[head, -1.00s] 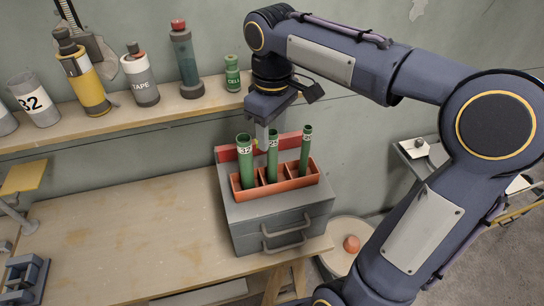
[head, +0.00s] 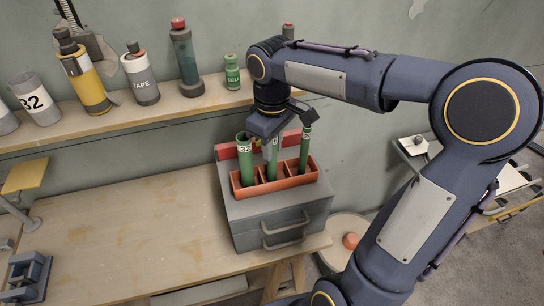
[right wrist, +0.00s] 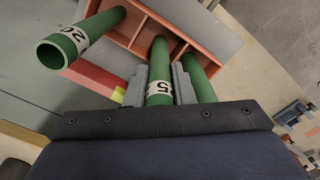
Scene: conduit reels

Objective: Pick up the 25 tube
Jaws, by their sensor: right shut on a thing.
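The 25 tube is the green middle tube (head: 273,160) in the orange rack (head: 275,184). In the right wrist view the tube (right wrist: 158,72) has a white label, partly hidden, with a "5" showing. My right gripper (head: 266,146) comes down over it from above; its grey fingers (right wrist: 160,86) are shut on the tube from both sides. The tube still stands in its middle compartment. The 32 tube (head: 245,165) stands to its left and the 20 tube (head: 305,150) to its right. My left gripper is not in view.
The rack sits on a grey drawer box (head: 282,221) at the right end of the wooden bench (head: 130,220). A shelf (head: 120,122) behind holds several bottles and cans. The bench left of the box is mostly clear.

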